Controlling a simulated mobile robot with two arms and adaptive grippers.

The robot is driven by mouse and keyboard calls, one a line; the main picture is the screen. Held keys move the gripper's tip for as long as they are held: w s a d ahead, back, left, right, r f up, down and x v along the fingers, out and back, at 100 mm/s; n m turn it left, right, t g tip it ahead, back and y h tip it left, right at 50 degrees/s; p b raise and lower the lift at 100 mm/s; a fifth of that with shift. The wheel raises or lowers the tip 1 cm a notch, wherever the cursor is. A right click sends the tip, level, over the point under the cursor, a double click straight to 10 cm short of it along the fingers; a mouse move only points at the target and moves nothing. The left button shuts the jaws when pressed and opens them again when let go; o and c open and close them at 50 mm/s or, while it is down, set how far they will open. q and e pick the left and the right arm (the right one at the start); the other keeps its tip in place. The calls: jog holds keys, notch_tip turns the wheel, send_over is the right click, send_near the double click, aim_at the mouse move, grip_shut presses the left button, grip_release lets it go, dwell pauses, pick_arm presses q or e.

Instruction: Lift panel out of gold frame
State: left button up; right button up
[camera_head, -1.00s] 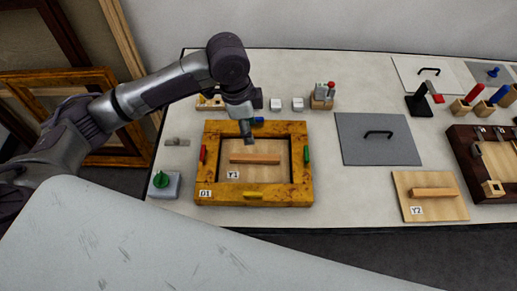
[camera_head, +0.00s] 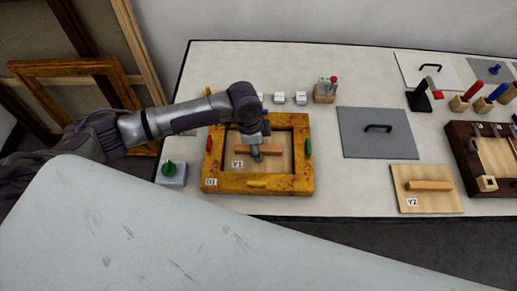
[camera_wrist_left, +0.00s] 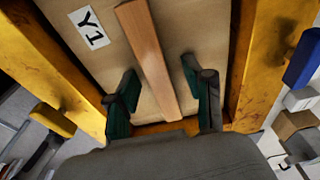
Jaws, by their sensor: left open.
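The gold frame (camera_head: 212,178) lies flat on the table and also shows in the left wrist view (camera_wrist_left: 65,70). The panel (camera_head: 285,165), labelled Y1, lies inside the frame with a wooden bar handle (camera_head: 275,152) across it. My left gripper (camera_head: 257,156) is over the panel at the bar. In the left wrist view its two fingers (camera_wrist_left: 165,100) are open, one on each side of the bar handle (camera_wrist_left: 147,55), apart from it. The arm hides part of the frame's far side and the bar's middle. My right gripper is not in view.
Coloured pieces sit on the frame, among them a yellow one (camera_head: 257,184) and a green one (camera_head: 308,146). A green-knobbed block (camera_head: 171,174) stands to the left. A grey plate with a handle (camera_head: 365,140) and panel Y2 (camera_head: 425,200) lie to the right.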

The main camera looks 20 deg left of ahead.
pick_arm(q)
jog(key=c, duration=0.3)
grip_shut()
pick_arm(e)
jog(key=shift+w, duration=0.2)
pick_arm(q)
jog(key=shift+r, duration=0.15)
